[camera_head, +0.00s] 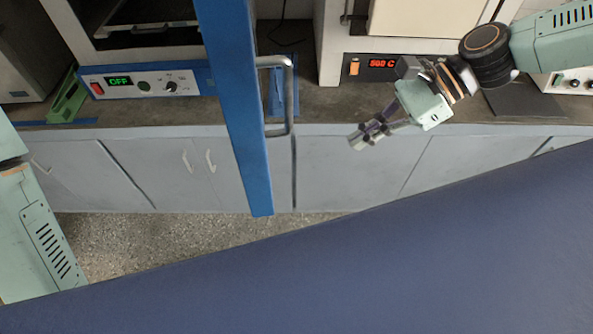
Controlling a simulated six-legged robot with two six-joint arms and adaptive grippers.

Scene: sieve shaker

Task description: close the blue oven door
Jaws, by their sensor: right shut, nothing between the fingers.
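The blue oven door (239,120) stands open, swung out over the counter's front edge and seen nearly edge-on. Its grey bar handle (288,95) is on the door's right side. The blue oven (205,79) is behind it at the upper left, its front opening uncovered, with a green OFF display on its panel. My right gripper (357,142) is shut and empty, to the right of the handle and apart from it, pointing down and left. My left arm shows at the left edge; its gripper is out of view.
A white oven (330,50) with a red display stands to the right of the door. A green object (68,100) lies left of the oven panel. Grey cabinets (340,165) run below the counter (310,112). The space between handle and right gripper is clear.

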